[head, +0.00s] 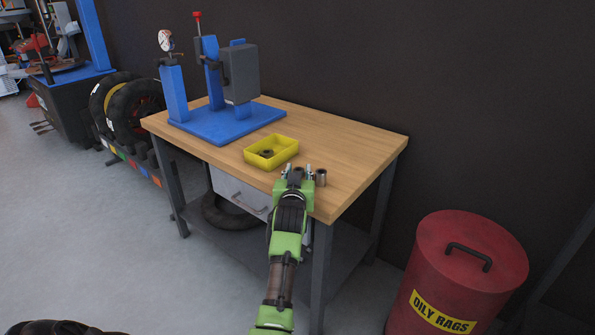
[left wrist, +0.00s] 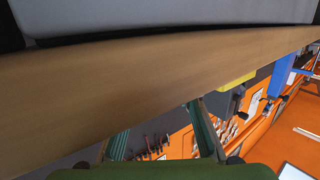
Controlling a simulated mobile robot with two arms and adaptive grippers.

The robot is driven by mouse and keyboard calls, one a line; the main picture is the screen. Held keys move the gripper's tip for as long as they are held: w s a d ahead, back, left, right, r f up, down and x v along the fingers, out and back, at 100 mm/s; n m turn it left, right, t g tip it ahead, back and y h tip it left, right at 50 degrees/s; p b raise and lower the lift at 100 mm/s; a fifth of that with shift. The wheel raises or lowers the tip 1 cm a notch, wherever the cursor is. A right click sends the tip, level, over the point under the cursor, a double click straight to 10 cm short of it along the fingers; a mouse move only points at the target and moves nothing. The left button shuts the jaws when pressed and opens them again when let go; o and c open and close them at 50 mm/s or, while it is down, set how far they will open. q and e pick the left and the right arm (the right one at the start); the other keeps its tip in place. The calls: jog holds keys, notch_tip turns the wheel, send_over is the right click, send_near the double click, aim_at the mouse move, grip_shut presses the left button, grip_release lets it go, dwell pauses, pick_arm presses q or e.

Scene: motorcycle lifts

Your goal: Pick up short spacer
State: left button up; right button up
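A small grey metal cylinder with a dark hollow top (head: 321,177) stands upright near the front right corner of the workbench (head: 350,160), in the head view. It looks like a spacer; I cannot tell if it is the short one. My left gripper (head: 297,170) is just left of it, at the bench's front edge, with its fingers apart. A small dark shape shows between the fingertips, too small to make out. In the left wrist view the two green-grey fingers (left wrist: 160,135) are spread, and no held object shows between them. My right gripper is not in view.
A yellow tray (head: 285,158) with dark ring-like parts inside lies behind my left gripper. A blue press (head: 215,125) stands at the back left of the bench. A red oily-rags bin (head: 465,255) stands on the floor to the right. The bench's right side is clear.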

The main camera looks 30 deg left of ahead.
pick_arm(q)
jog(key=shift+w+a+f, duration=0.3)
jog(key=shift+w+f, duration=0.15)
jog(key=shift+w+r, duration=0.1)
jog(key=shift+r, duration=0.05)
jog(key=shift+d+r, duration=0.15)
jog(key=shift+r, duration=0.05)
jog(key=c, duration=0.7)
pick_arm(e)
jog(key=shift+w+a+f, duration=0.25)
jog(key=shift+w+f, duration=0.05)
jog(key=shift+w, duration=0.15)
